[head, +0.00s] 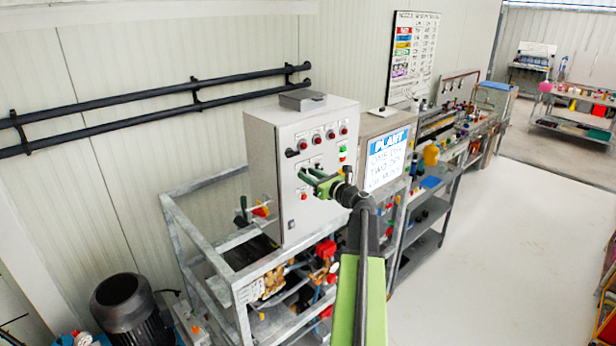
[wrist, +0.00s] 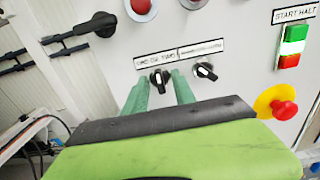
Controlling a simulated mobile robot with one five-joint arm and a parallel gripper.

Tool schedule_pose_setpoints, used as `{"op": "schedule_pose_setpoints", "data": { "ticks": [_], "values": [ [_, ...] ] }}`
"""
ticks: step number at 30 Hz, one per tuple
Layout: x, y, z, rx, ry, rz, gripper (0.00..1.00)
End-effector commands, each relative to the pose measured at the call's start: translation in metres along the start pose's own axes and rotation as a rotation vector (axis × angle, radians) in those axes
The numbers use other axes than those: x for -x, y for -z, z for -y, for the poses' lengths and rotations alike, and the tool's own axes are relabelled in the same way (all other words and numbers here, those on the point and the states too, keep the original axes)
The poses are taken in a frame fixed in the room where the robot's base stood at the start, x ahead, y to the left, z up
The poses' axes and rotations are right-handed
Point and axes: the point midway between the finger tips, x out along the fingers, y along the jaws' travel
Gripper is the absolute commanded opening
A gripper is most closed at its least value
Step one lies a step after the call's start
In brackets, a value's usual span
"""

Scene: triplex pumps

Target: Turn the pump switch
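The control panel (head: 312,160) is a pale grey cabinet with red lamps and buttons on its front. In the wrist view, one black rotary switch (wrist: 158,82) with a white mark sits under a label strip, and a second black rotary switch (wrist: 205,72) sits to its right. My gripper (head: 312,182) reaches to the panel front, and its green fingers also show in the wrist view (wrist: 160,76). The fingers are apart, one on each side of the left switch. I cannot tell whether the tips touch the panel. The gripper body hides the panel's lower part.
A green-and-red start/halt button block (wrist: 292,45) and a red emergency button on yellow (wrist: 283,109) are to the right. A black handle (wrist: 98,25) sticks out at upper left. A metal frame (head: 235,280) stands below the panel. Floor at right (head: 510,250) is clear.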

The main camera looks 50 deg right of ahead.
Motion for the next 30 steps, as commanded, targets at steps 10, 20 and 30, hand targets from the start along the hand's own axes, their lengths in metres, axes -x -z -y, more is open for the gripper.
{"op": "schedule_pose_setpoints", "data": {
  "ticks": [10, 20, 30],
  "values": [
    [-0.0005, 0.0, 0.0, 0.0, 0.0, 0.0, 0.19],
    [-0.0002, 0.0, 0.0003, 0.0, 0.0, 0.0, 0.0],
    [-0.0004, 0.0003, -0.0008, 0.041, -0.002, -0.001, 0.0]
  ]
}}
